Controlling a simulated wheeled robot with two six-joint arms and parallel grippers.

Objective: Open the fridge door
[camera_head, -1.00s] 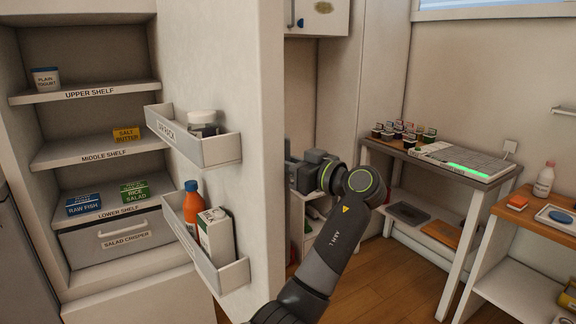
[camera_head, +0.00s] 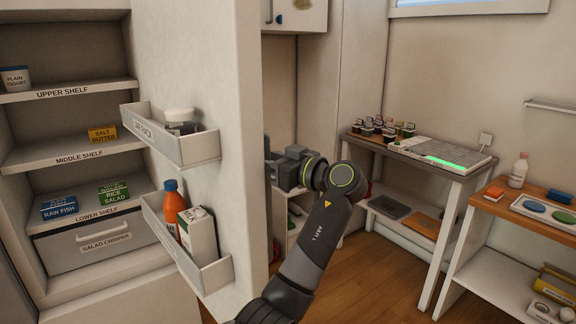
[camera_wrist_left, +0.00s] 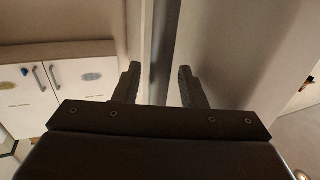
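The fridge door (camera_head: 232,90) stands open, its inner side with two racks facing me. The fridge's inside (camera_head: 75,180) shows at the left. My left gripper (camera_head: 270,168) is at the door's outer side, just past its free edge, and its fingertips are partly hidden there. In the left wrist view my left gripper (camera_wrist_left: 160,84) has its two fingers apart, with a dark vertical strip (camera_wrist_left: 161,50) between them and a pale panel (camera_wrist_left: 220,50) at the right. I cannot tell whether the fingers touch anything. My right gripper is not in view.
The upper rack (camera_head: 195,150) holds a jar; the lower rack (camera_head: 214,276) holds an orange bottle and a carton. A small table (camera_head: 455,180) with jars and a wooden-topped table (camera_head: 540,215) stand at the right. Wooden floor (camera_head: 385,275) is free between the door and tables.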

